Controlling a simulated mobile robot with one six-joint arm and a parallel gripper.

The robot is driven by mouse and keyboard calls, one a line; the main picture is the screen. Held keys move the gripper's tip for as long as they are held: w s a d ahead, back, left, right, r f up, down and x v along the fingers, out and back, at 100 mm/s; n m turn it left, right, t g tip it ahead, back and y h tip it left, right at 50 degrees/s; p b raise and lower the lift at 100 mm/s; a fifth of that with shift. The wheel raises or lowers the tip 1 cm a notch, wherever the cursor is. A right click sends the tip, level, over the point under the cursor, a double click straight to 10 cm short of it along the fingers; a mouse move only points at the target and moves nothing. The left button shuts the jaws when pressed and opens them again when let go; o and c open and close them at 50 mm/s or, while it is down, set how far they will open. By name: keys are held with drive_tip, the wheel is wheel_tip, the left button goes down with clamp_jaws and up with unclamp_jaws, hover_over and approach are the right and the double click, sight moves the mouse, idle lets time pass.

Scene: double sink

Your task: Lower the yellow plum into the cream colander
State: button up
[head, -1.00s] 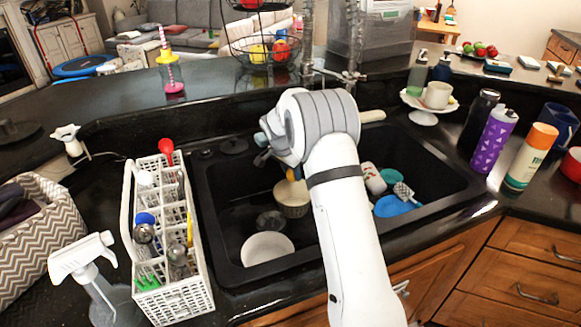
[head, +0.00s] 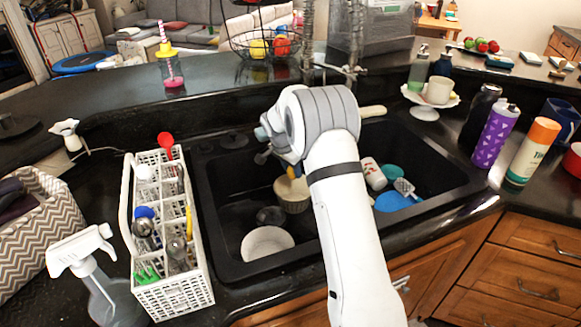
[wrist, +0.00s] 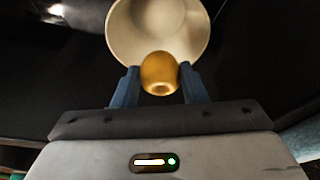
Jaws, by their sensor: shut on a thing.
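The cream colander (head: 292,199) stands in the left basin of the dark sink, partly hidden behind my arm in the head view. In the wrist view the colander (wrist: 178,22) shows its open inside just beyond my fingertips. My gripper (wrist: 160,78) is shut on the yellow plum (wrist: 160,72), with one blue finger on each side. The plum overlaps the colander's near rim in the wrist view. In the head view the plum shows only as a small yellow patch (head: 291,172) at the colander's top, and I cannot tell its exact height.
A white bowl (head: 266,243) sits in front of the colander in the same basin. A white cutlery rack (head: 170,235) stands left of the sink. Blue dishes (head: 392,202) and a cup lie in the right basin. A faucet rises behind, and bottles stand on the right.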

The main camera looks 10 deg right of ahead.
drive_tip(key=shift+f+b, duration=2.75)
drive_tip(key=shift+f, duration=0.85)
drive_tip(key=shift+f+b, duration=2.1)
drive_tip(key=shift+f, duration=0.55)
drive_tip(key=o, duration=1)
drive_tip(key=shift+o, duration=0.2)
